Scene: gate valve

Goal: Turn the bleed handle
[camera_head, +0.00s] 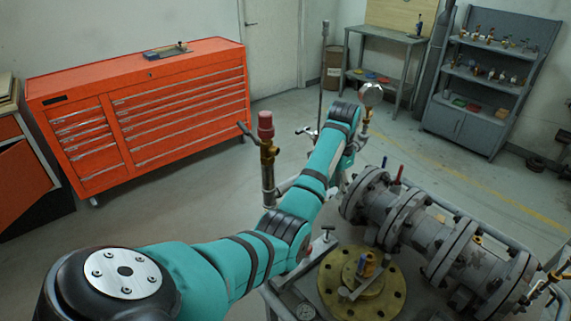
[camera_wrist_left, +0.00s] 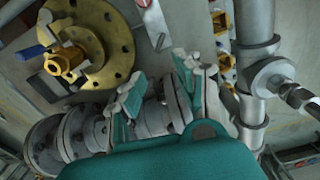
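Several small handles show, and I cannot tell which is the bleed handle. A brass valve with a red cap (camera_head: 266,127) stands upright left of my left arm in the head view. A small T-shaped handle (camera_head: 327,235) stands beside the brass flange (camera_head: 335,290). The flange also shows at upper left in the wrist view (camera_wrist_left: 100,25), with a blue-tipped lever (camera_wrist_left: 32,51). My left gripper (camera_wrist_left: 158,82) is open, its fingers apart with nothing visibly held. In the head view my own arm mostly hides it. My right gripper is out of view.
A flanged grey pipe assembly (camera_head: 405,220) lies right of my left arm. A round gauge (camera_head: 370,94) stands just beyond the wrist. A grey vertical pipe (camera_wrist_left: 253,60) runs close to the gripper's right. A red tool cabinet (camera_head: 180,110) and grey shelf (camera_head: 470,100) stand farther back.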

